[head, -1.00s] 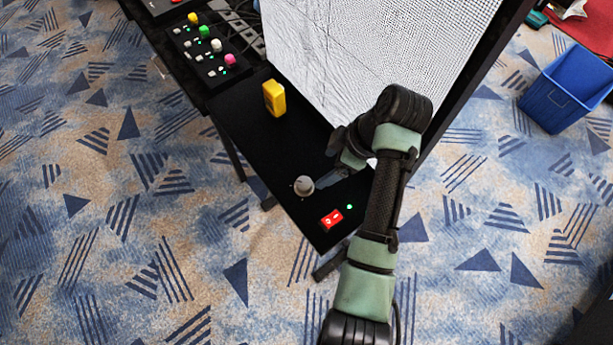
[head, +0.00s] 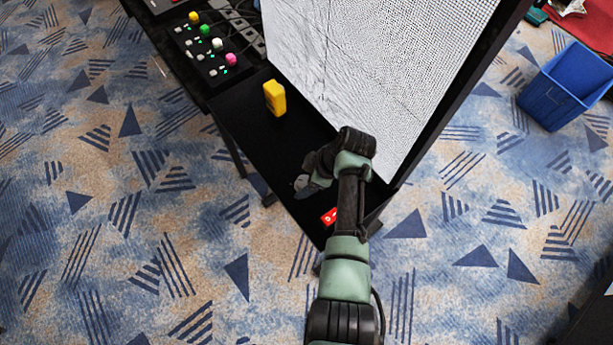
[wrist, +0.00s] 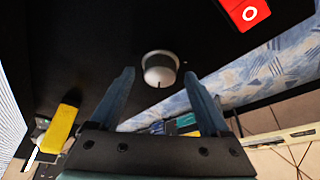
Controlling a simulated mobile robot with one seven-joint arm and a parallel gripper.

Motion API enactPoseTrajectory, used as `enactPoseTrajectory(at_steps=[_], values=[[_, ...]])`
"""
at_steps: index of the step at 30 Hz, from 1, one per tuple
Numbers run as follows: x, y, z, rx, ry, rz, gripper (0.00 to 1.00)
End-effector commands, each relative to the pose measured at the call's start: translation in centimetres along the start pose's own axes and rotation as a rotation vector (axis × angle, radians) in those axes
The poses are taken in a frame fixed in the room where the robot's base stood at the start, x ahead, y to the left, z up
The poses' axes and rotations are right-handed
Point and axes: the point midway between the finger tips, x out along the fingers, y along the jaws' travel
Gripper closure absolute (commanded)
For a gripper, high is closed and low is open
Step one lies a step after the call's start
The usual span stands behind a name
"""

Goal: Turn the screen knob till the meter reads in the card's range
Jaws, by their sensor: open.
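A round pale knob (wrist: 160,68) with a small dark mark stands on the black tabletop. In the wrist view it sits ahead, between the lines of my two fingers. My gripper (wrist: 159,78) is open, with one blue-grey finger on each side of the knob and a gap to each; I cannot tell how deep the tips reach. In the head view my gripper (head: 312,181) is over the knob's place and mostly covers it. A yellow upright block (head: 274,98) stands farther back on the table; no reading or card range is legible.
A red rocker switch (head: 329,217) is close to the knob, partly behind my arm. The large lit screen (head: 385,70) rises along the table's right side. A box with coloured knobs (head: 211,55) lies at the back left. A blue bin (head: 560,90) is on the carpet.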

Motion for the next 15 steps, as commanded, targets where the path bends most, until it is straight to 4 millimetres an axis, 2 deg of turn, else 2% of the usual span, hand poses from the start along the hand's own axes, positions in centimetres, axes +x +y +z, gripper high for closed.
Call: enactPoseTrajectory(at_steps=[5,15], values=[[-0.02,0.02,-0.02,0.000,0.000,0.000,0.22],[-0.04,0.02,-0.01,0.000,0.000,0.000,0.83]])
